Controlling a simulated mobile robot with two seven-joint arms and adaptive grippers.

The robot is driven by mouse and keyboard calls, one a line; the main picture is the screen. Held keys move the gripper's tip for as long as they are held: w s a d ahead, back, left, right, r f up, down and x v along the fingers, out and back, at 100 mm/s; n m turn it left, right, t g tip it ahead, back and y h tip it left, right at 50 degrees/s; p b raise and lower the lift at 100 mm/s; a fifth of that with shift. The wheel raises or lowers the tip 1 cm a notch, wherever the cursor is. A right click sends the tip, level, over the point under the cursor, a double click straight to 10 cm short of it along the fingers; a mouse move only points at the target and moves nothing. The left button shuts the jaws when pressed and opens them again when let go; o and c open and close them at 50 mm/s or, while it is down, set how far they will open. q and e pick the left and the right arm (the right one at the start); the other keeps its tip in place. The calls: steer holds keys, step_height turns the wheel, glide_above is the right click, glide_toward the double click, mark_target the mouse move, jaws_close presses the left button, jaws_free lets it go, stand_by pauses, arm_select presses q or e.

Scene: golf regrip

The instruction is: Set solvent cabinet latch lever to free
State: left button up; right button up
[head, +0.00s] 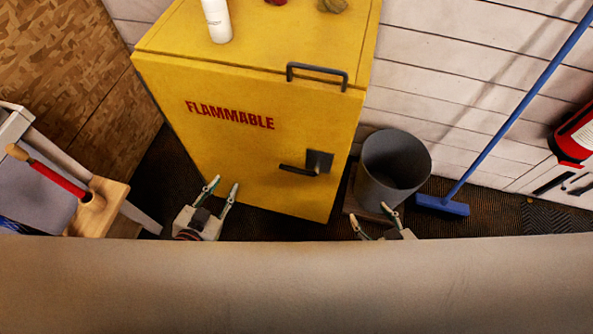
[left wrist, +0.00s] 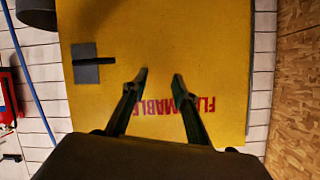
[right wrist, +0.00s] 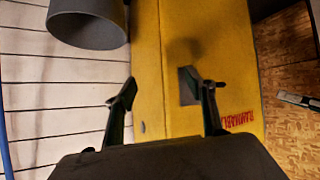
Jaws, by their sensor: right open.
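The yellow solvent cabinet (head: 230,150) stands ahead with red FLAMMABLE lettering on its door. Its dark latch lever (head: 296,170) lies nearly level and points left from a square dark plate (head: 320,160). The lever also shows in the left wrist view (left wrist: 107,60), free of any finger. My left gripper (head: 223,186) is open and empty in front of the door, left of the lever. My right gripper (head: 373,216) is open and empty, lower and right of the lever, near the bin. In the right wrist view one finger overlaps the plate (right wrist: 186,90), partly hiding the lever area.
A grey bin (head: 395,165) stands close at the cabinet's right, beside a blue broom (head: 445,205). A dark bar handle (head: 318,75) is at the door's top edge. A white bottle (head: 217,22) stands on top. A wooden block with a red-handled tool (head: 60,183) is at left.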

arm_select(q)
steer(key=w+d+r+m+t+h+b, duration=0.3)
steer(key=w+d+r+m, duration=0.1)
steer(key=w, duration=0.4)
steer(key=m+g+h+b, duration=0.5)
steer(key=m+g+h, duration=0.5)
steer(key=m, duration=0.4)
glide_above(290, 170)
steer(key=w+a, duration=0.1)
steer(key=a, duration=0.4)
steer(key=f+t, duration=0.1)
steer(key=f+m+g+b, duration=0.1)
steer(key=f+g, duration=0.1)
steer(key=s+f+m+g, duration=0.1)
steer(key=f+m+g, duration=0.1)
steer(key=f+m+g+y+b, duration=0.1)
steer(key=f+g, duration=0.1)
steer(key=f, duration=0.1)
steer(key=shift+s+a+f+m+b, duration=0.1)
steer(key=shift+s+a+m+b, duration=0.1)
steer(key=shift+a+m+b, duration=0.15)
steer(key=shift+d, duration=0.35)
steer(key=x, duration=0.6)
steer(key=shift+d+f, duration=0.15)
steer(key=shift+d, duration=0.4)
arm_select(e)
step_height(290, 170, down, 7)
steer(key=w, duration=0.1)
steer(key=shift+r+n, duration=0.15)
steer(key=shift+n, duration=0.15)
